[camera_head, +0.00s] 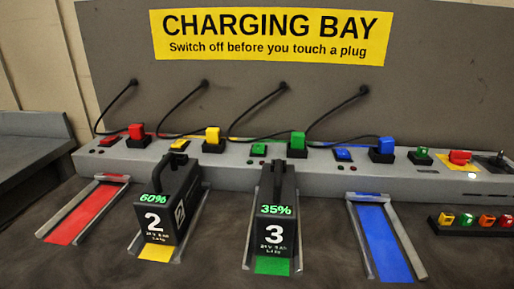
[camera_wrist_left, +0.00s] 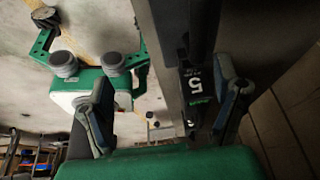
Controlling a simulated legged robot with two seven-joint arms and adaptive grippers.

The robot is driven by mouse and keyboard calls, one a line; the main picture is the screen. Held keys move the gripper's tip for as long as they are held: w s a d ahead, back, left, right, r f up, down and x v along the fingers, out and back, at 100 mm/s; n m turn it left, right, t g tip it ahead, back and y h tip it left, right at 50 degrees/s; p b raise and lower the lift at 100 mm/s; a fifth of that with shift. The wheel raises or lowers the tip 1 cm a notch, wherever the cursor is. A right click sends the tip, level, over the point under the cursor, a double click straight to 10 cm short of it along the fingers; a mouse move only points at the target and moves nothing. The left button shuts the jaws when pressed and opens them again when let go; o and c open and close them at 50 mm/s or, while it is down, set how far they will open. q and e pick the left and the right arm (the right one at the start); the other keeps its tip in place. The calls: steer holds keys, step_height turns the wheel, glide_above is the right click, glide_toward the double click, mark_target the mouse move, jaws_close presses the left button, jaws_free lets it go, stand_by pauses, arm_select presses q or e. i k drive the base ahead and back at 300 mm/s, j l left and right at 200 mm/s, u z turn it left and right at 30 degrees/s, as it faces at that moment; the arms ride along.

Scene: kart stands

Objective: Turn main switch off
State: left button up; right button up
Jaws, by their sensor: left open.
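The charging bay's long grey ledge (camera_head: 230,172) crosses the head view. Near its right end is a red switch (camera_head: 460,156) on a yellow plate, which looks like the main switch. A small pale light (camera_head: 472,175) glows just below it. I cannot tell the switch's position for sure. My left gripper (camera_wrist_left: 162,75) shows only in the left wrist view, with its two fingers wide apart. A dark block marked 5 (camera_wrist_left: 195,85) appears beyond and between the fingers, near the right one; I see no contact. My right gripper is in neither view.
Battery 2 (camera_head: 155,219) and battery 3 (camera_head: 273,225) stand in the yellow and green bays. The red bay (camera_head: 75,222) and blue bay (camera_head: 382,240) are empty. Black cables hang from the back panel. A rack of small coloured pieces (camera_head: 470,222) sits at right.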

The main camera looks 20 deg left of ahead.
mark_target(456, 157)
steer(key=k+l, duration=0.1)
steer(key=l, duration=0.25)
steer(key=k+l, duration=0.1)
steer(key=l, duration=0.3)
steer(key=k+l, duration=0.1)
steer(key=l, duration=0.25)
steer(key=k+l, duration=0.1)
steer(key=l, duration=0.25)
steer(key=k+l, duration=0.1)
steer(key=l, duration=0.3)
